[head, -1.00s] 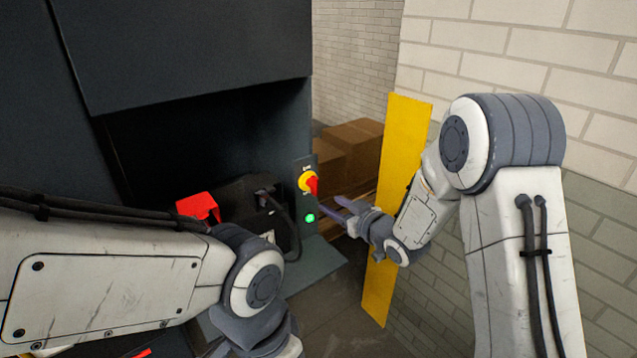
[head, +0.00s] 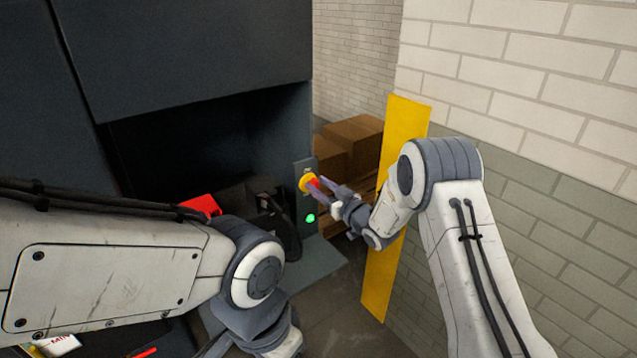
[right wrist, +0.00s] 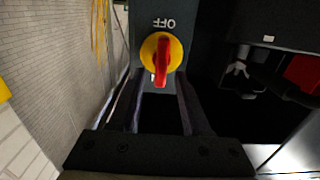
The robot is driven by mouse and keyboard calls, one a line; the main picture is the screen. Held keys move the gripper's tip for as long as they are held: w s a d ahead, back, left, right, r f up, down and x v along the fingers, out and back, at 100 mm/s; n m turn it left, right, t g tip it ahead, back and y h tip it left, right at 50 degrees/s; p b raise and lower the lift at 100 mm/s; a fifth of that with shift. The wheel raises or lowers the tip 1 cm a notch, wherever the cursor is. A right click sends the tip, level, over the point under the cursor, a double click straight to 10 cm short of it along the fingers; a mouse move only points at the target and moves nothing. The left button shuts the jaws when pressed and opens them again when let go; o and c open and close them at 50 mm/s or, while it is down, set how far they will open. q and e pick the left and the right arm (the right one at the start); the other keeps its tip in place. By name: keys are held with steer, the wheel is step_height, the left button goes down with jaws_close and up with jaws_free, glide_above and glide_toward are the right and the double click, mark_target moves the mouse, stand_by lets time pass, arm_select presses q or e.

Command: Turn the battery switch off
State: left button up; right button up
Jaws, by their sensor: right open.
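The battery switch (head: 304,182) is a yellow round dial with a red handle, on a dark panel (head: 303,168) at the opening's right edge. In the right wrist view the switch (right wrist: 148,50) is near the top centre, its red handle (right wrist: 162,60) upright in the picture. An upside-down OFF label (right wrist: 164,22) is above it. My right gripper (head: 325,188) is open, its fingers reaching the handle and partly covering it in the head view. The wrist view shows the fingers apart, below and either side of the handle. My left gripper (head: 262,343) is at the bottom edge, its fingertips unclear.
Inside the dark opening are a red part (head: 200,206) and a black cable (head: 289,222). A yellow post (head: 398,210) stands close behind my right arm. Brown boxes (head: 352,143) are stacked behind the panel.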

steer(key=shift+w+a, duration=0.2)
steer(key=shift+c, duration=0.3)
jaws_close()
